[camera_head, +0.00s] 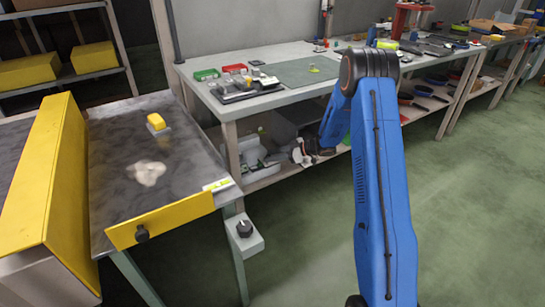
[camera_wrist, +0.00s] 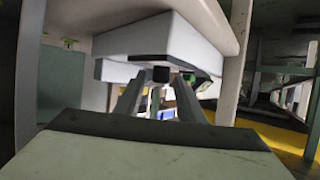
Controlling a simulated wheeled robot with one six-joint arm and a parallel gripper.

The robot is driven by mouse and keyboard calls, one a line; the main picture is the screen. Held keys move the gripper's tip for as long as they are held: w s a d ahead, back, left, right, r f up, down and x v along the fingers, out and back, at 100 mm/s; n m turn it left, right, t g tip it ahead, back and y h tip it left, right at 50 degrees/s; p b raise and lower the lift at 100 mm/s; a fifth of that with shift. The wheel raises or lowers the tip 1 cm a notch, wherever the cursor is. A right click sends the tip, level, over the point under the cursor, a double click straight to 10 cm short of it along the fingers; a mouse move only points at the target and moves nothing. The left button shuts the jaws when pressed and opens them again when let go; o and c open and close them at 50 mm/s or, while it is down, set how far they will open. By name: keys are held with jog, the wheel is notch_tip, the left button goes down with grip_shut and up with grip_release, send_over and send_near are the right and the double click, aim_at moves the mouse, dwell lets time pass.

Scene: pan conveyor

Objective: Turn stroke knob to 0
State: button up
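A black round knob (camera_head: 244,228) sits on a small white box (camera_head: 245,242) beside the right front leg of the pan table. A second black knob (camera_head: 142,233) is on the yellow front plate (camera_head: 165,219). I cannot read which is the stroke knob. My gripper (camera_head: 297,154) is right of and beyond the white box, by the bench's lower shelf, apart from both knobs. In the wrist view my gripper (camera_wrist: 160,98) has its two grey fingers apart. A small black block (camera_wrist: 160,74) under a pale box (camera_wrist: 150,38) shows between them; I cannot tell whether it is a knob.
The pan table (camera_head: 108,185) holds a yellow block (camera_head: 156,122) and a pale heap (camera_head: 147,173). A yellow guard (camera_head: 42,175) stands at its left. The workbench (camera_head: 215,100) with trays and tools stands behind my arm. Green floor (camera_head: 290,245) is free right of the white box.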

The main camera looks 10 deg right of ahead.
dwell(0.3)
jog(key=v, duration=1.7)
jog(key=shift+r, duration=0.15)
jog(key=shift+d, duration=0.15)
